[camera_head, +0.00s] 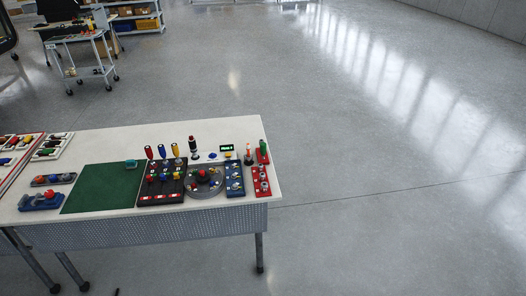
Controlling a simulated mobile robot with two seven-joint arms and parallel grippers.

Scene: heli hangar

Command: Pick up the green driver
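What looks like the green driver (263,147) stands upright at the right end of the white table (215,131), its green handle on top. It is at the back of a narrow red rack (262,188). Its lower part is too small to make out. Neither of my grippers is in view.
A dark rack (161,198) with drivers, a grey round holder (204,194) and a blue rack (235,193) stand left of the red rack. A green mat (102,188) lies further left. Open floor (390,200) lies right of the table; a cart (88,74) stands far back.

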